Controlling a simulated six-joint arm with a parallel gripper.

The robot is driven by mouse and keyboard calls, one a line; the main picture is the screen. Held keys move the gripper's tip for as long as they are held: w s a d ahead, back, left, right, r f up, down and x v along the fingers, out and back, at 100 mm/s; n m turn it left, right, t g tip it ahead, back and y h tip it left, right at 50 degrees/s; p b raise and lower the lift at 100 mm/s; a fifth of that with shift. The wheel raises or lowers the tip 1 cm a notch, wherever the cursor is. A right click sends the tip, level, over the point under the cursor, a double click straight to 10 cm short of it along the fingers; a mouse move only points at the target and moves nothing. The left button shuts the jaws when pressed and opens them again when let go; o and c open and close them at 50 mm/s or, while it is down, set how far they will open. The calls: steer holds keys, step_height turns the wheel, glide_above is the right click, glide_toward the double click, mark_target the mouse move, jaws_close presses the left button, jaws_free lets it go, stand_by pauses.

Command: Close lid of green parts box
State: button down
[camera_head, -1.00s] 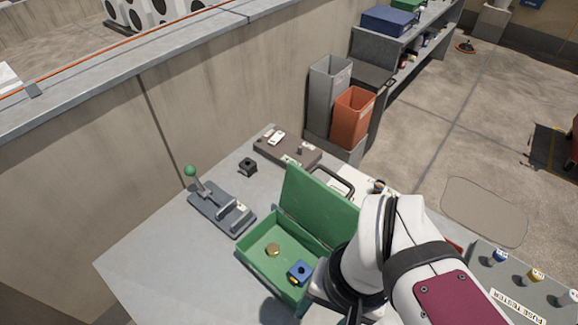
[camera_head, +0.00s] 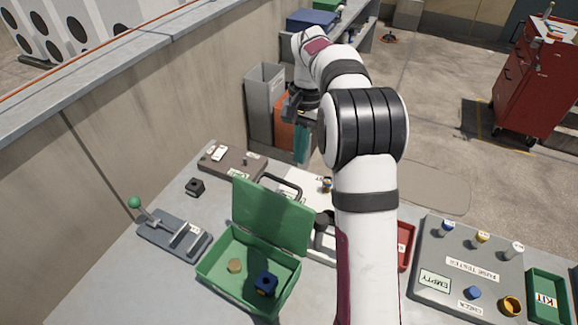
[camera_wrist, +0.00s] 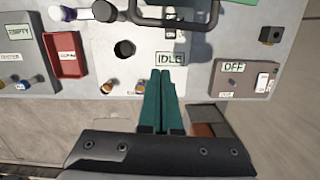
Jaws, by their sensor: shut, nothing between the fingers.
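The green parts box (camera_head: 207,273) stands open on the grey bench in the head view. Its lid (camera_head: 270,216) stands raised at the back edge, leaning back. A brass round piece (camera_head: 234,266) and a blue block (camera_head: 265,284) lie inside. My gripper (camera_head: 301,160) is beyond the lid, near the bench's far edge, pointing down. Its teal fingers are shut and empty, as the wrist view also shows (camera_wrist: 166,73). It is apart from the box. Only a green strip, probably the lid, shows at the top of the wrist view.
A white panel marked IDLE (camera_wrist: 170,58) with a black handle (camera_head: 283,186) lies behind the lid. A lever device (camera_head: 174,235) stands left of the box. A fuse tester (camera_head: 466,275) and red tray (camera_head: 405,246) are right. Grey (camera_head: 262,105) and orange bins stand beyond the bench.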

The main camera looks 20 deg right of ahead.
steer(key=s+a+f, duration=0.2)
steer(key=a, duration=0.1)
steer(key=shift+s+a+f, duration=0.1)
steer(key=shift+s+f, duration=0.1)
steer(key=shift+s, duration=0.15)
steer(key=shift+s+a+r+t+h, duration=0.7)
steer(key=shift+s+a+r, duration=0.2)
steer(key=shift+a, duration=0.15)
steer(key=t+h, duration=0.9)
steer(key=h, duration=0.1)
glide_toward(285, 183)
steer(key=s+a+f, duration=0.4)
steer(key=s+a, duration=0.3)
steer(key=a, duration=0.1)
steer(key=s+a+f+t+h, duration=0.2)
steer(key=s+a+f+h, duration=0.1)
steer(key=f, duration=0.4)
steer(key=shift+a+f+t, duration=0.2)
steer(key=shift+a+t, duration=0.1)
steer(key=shift+a, duration=0.1)
